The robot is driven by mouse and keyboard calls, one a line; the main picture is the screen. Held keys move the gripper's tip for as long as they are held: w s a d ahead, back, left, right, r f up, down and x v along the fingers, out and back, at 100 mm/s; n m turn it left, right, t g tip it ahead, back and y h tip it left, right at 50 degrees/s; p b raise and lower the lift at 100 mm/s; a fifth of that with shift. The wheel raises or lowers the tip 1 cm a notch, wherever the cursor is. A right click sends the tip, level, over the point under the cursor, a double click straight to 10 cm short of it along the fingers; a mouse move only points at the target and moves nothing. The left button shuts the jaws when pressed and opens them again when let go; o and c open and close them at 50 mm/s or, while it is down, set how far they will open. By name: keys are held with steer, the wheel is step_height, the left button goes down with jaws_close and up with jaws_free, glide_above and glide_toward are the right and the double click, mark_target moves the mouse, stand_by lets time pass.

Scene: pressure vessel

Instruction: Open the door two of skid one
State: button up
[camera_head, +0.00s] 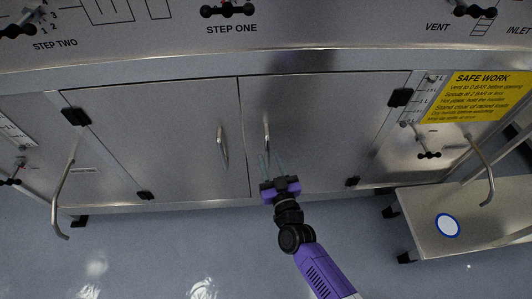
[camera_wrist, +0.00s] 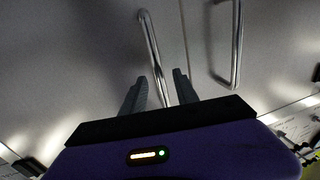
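Two closed steel cabinet doors stand side by side under the panel, a left door (camera_head: 160,135) and a right door (camera_head: 325,120). Neither shows a number that I can read. The left door has an upright bar handle (camera_head: 222,147), and the right door has a similar handle (camera_head: 267,135) near the middle seam. My gripper (camera_head: 272,163) is in front of the lower part of the right door's handle. In the wrist view its fingers (camera_wrist: 160,88) are open, with a bar handle (camera_wrist: 152,50) running between them. I cannot tell whether they touch it. Another handle (camera_wrist: 236,45) is at right.
A panel with black valve knobs (camera_head: 227,9) is above the doors. A yellow safety sign (camera_head: 475,97) is at right. A low steel step (camera_head: 470,232) stands on the floor at right, and curved rails (camera_head: 62,200) stick out at both sides. The blue floor in front is clear.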

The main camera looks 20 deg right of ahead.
mark_target(268, 154)
steer(key=shift+w+d+b, duration=0.15)
steer(key=shift+w+b, duration=0.05)
steer(key=shift+w, duration=0.7)
steer(key=shift+w+d+b, duration=0.1)
steer(key=shift+w+b, duration=0.05)
steer(key=shift+w, duration=0.7)
jaws_close()
